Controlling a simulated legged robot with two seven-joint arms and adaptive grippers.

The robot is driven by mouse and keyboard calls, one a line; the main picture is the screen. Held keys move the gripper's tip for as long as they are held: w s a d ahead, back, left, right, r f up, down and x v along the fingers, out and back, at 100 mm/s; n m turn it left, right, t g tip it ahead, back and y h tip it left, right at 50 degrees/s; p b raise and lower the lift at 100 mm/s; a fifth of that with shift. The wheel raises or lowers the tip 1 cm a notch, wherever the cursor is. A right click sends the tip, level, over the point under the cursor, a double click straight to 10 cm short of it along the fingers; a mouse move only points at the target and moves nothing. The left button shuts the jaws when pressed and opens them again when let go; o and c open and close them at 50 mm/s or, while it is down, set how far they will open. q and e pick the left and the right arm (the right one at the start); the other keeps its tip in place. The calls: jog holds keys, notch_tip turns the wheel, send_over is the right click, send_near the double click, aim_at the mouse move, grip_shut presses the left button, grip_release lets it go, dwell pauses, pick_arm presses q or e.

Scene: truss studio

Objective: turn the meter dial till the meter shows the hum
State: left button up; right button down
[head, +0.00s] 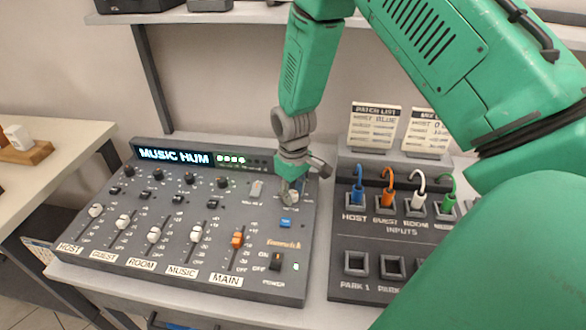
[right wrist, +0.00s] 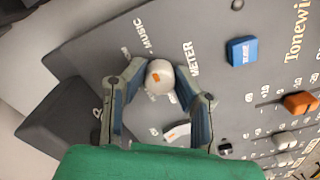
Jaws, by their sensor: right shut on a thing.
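The meter dial (right wrist: 160,73) is a round white knob with an orange mark, beside the word METER and a MUSIC label in the right wrist view. My right gripper (right wrist: 160,84) is shut on it, one finger on each side. In the head view my right gripper (head: 291,187) reaches down onto the upper right of the grey mixer (head: 215,275) and hides most of the dial. The lit display (head: 174,156) reads MUSIC HUM, with green lights (head: 230,160) to its right. My left gripper is not in view.
A blue button (head: 286,223) sits just in front of the dial. An orange MAIN fader (head: 237,240) and several white faders stand to the left. A patch panel (head: 343,275) with blue, orange, white and green plugs stands close on the right, with cards (head: 374,127) behind.

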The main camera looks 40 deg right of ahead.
aim_at(292, 191)
jog(key=shift+w+r, duration=0.15)
jog(key=shift+w, duration=0.2)
jog(key=c, duration=1.3)
grip_release()
jog(key=shift+s+r, duration=0.1)
jog(key=shift+r, duration=0.2)
notch_tip(292, 191, up, 11)
jog(key=shift+d, duration=0.1)
